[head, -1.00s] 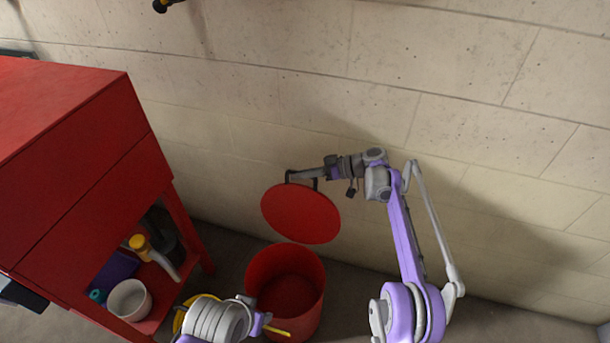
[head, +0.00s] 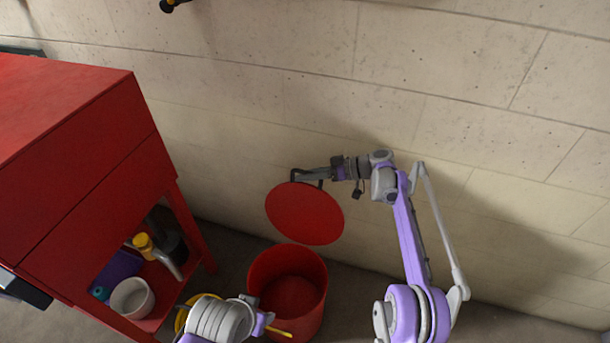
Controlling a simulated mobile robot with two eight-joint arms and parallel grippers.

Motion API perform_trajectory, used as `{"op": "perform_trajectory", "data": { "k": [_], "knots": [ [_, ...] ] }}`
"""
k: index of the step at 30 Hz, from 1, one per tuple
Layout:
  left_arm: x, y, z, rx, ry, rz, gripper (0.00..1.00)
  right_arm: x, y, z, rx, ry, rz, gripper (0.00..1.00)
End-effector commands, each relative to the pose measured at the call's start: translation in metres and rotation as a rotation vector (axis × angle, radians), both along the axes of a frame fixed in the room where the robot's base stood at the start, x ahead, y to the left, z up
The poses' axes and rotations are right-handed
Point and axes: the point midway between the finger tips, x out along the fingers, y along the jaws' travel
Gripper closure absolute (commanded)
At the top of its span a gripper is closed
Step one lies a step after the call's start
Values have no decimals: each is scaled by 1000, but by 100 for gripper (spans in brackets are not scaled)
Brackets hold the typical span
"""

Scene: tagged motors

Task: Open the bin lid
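The red bin (head: 313,316) stands on the floor near the wall, its round mouth uncovered and its inside showing. The round red lid (head: 304,213) is off the mouth, tilted up above and behind the bin. My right gripper (head: 307,177) is at the lid's upper edge, with dark fingers around or against the rim; whether they are closed on it is hard to make out. My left arm (head: 222,320) is low in the picture, in front of the bin's left side. Its gripper fingers are hidden.
A red cabinet (head: 80,150) stands at the left, with a lower shelf holding a white bowl (head: 132,298) and a yellow-topped bottle (head: 143,242). A yellow round object (head: 182,318) is partly hidden by my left arm. The stone wall (head: 450,120) is close behind the lid.

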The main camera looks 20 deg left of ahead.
Motion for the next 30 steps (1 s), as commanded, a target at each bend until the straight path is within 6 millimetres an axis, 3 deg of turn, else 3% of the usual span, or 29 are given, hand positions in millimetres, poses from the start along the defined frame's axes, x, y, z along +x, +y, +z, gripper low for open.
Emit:
{"op": "perform_trajectory", "data": {
  "k": [9,15,30],
  "knots": [
    [-1,0,10,0,-4,0,50,10,-58,21,-1,-1,-4,53],
    [-1,0,14,0,-5,0,50,13,-85,31,-1,-1,-2,53],
    [-2,0,15,0,-5,0,50,14,-95,33,0,0,0,53]
  ]
}}
